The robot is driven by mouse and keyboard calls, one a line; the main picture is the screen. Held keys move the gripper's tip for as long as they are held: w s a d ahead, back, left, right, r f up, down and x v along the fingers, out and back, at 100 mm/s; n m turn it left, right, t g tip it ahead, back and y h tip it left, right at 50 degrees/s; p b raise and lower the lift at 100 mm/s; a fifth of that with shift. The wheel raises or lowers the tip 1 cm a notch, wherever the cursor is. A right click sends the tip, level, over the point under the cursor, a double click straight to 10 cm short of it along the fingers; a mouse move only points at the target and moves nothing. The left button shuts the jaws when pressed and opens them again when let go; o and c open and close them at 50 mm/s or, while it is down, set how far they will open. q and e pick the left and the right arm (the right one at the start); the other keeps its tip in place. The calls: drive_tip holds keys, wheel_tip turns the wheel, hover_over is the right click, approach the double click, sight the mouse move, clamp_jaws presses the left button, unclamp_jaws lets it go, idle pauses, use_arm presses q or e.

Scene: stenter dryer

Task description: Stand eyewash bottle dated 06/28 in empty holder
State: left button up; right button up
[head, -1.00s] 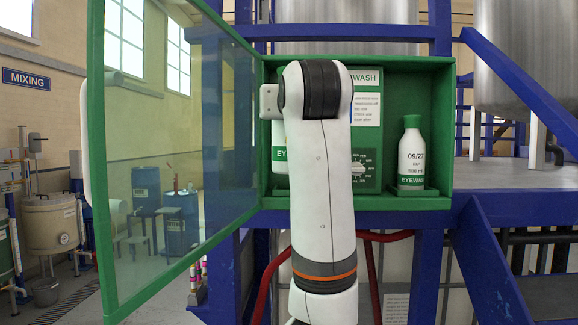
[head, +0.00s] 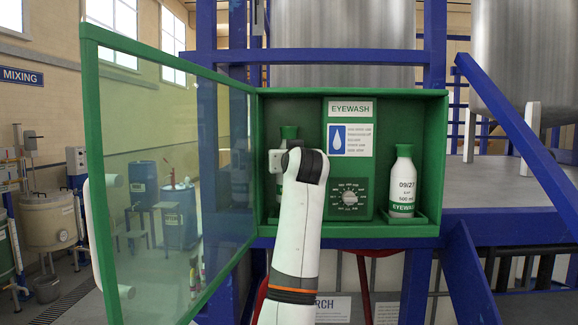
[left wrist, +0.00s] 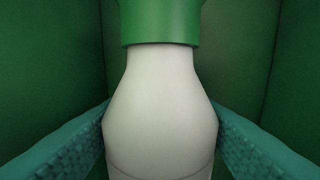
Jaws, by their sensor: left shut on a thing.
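My left gripper (head: 280,160) is inside the left part of the green eyewash cabinet (head: 348,237). It is shut on a white bottle with a green cap (head: 289,132). In the left wrist view the white bottle (left wrist: 160,105) stands upright between the two teal finger pads, and its date is not visible. My wrist and arm hide much of this bottle in the head view, so I cannot tell whether its base touches the left holder. A second white bottle, dated 09/27 (head: 403,185), stands in the right holder (head: 405,219). My right gripper is not in view.
The cabinet's glass door (head: 165,185) stands open on the left, close to my arm. A panel with a dial (head: 350,198) and an EYEWASH sign (head: 351,108) sits mid-cabinet. Blue frame beams (head: 505,120) surround the cabinet.

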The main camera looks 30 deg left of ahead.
use_arm(q)
wheel_tip(320, 180, down, 3)
drive_tip(key=p, duration=0.2)
drive_tip(key=shift+p, duration=0.35)
drive_tip(key=shift+w+a+f, duration=0.1)
drive_tip(key=shift+f, duration=0.3)
drive_tip(key=o, duration=1.1)
drive_tip(key=shift+f, duration=0.15)
drive_tip(key=o, duration=0.4)
drive_tip(key=shift+o, duration=0.2)
